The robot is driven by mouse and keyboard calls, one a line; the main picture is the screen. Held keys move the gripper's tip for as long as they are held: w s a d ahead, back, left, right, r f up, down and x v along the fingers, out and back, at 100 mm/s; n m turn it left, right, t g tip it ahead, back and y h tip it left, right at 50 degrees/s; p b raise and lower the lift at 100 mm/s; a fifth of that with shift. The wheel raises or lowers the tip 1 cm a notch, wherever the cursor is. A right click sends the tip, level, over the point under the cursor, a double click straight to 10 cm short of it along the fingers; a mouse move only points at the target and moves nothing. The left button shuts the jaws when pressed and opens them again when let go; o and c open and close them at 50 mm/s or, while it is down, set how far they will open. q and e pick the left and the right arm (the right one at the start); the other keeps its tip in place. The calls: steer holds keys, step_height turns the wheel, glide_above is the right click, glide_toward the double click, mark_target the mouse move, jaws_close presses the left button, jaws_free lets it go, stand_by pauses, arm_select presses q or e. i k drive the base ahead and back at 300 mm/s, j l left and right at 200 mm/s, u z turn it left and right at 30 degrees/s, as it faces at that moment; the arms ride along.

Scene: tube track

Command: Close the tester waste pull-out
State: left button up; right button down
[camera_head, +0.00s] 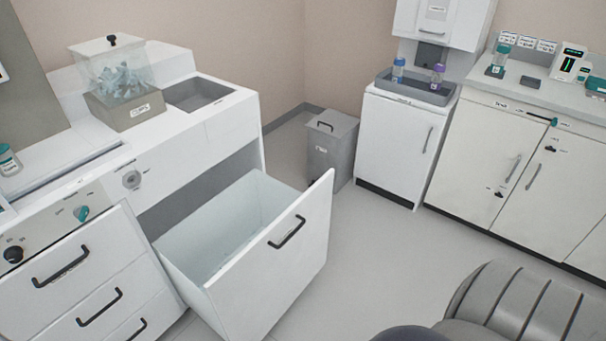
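The waste pull-out (287,268) is a deep white bin drawer under the left counter. It stands far out from the cabinet, with its empty-looking pale inside (225,225) showing from above. Its front panel is upright, turned toward the lower right, and carries a dark bar handle (287,232) near the top. The open cabinet bay (195,200) shows behind it. Neither of my grippers is in view, and nothing touches the handle.
Shut drawers (85,275) with dark handles stand left of the pull-out. A grey lidded bin (332,145) stands on the floor behind it, beside a white cabinet (398,145). More shut cabinets (515,170) line the right. Floor (375,240) right of the pull-out is clear.

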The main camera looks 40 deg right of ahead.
mark_target(251, 247)
steer(key=z, duration=1)
